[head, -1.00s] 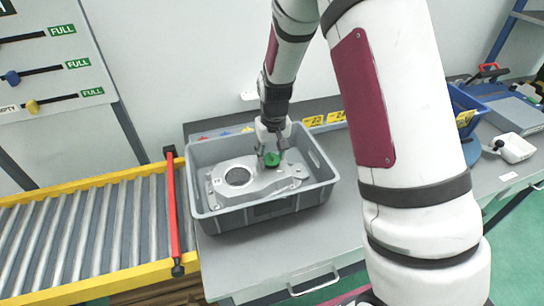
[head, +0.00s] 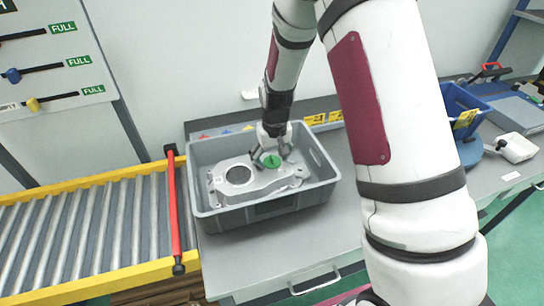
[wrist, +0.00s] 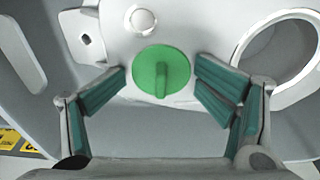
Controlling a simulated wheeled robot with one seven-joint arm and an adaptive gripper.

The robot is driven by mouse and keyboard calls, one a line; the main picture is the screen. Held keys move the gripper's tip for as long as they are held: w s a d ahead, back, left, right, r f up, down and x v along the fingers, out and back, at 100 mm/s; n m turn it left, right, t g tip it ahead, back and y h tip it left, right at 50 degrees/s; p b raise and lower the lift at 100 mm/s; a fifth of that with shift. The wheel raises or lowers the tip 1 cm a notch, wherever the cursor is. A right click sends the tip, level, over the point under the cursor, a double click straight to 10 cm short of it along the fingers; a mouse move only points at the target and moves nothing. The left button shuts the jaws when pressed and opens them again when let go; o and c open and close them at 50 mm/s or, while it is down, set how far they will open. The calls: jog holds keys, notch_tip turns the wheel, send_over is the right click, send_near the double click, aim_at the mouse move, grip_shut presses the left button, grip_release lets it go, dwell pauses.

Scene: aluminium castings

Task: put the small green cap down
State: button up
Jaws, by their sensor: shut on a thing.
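The small green cap (head: 271,161) is round with a raised grip ridge. It is between the fingertips of my gripper (head: 271,156), over the right part of an aluminium casting (head: 240,192). In the wrist view the cap (wrist: 162,72) faces the camera, between the green finger pads of my gripper (wrist: 160,75), and overlaps the near edge of the casting (wrist: 205,25). My gripper is shut on the cap. I cannot tell whether the cap touches the casting. The casting lies in a grey tote (head: 262,208) and has a large round opening at its left in the head view.
The tote walls surround my gripper closely. A roller conveyor (head: 75,232) with a red bar (head: 174,215) stands at the left. A blue bin (head: 462,108) and a white device (head: 516,148) are on the bench (head: 268,262) at the right.

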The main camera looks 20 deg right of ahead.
aim_at(274, 165)
jog(key=shift+s+d+f, duration=0.1)
jog(key=shift+s, duration=0.15)
notch_tip(274, 165, up, 13)
jog(key=s, duration=0.1)
jog(key=s+r+t, duration=0.2)
jog(key=s+r, duration=1.1)
jog(key=s+r+t, duration=0.2)
jog(key=s+r, duration=0.1)
jog(key=s, duration=1)
jog(key=shift+s+r+b, duration=0.15)
jog(key=shift+s+b, duration=0.05)
jog(key=shift+b, duration=0.15)
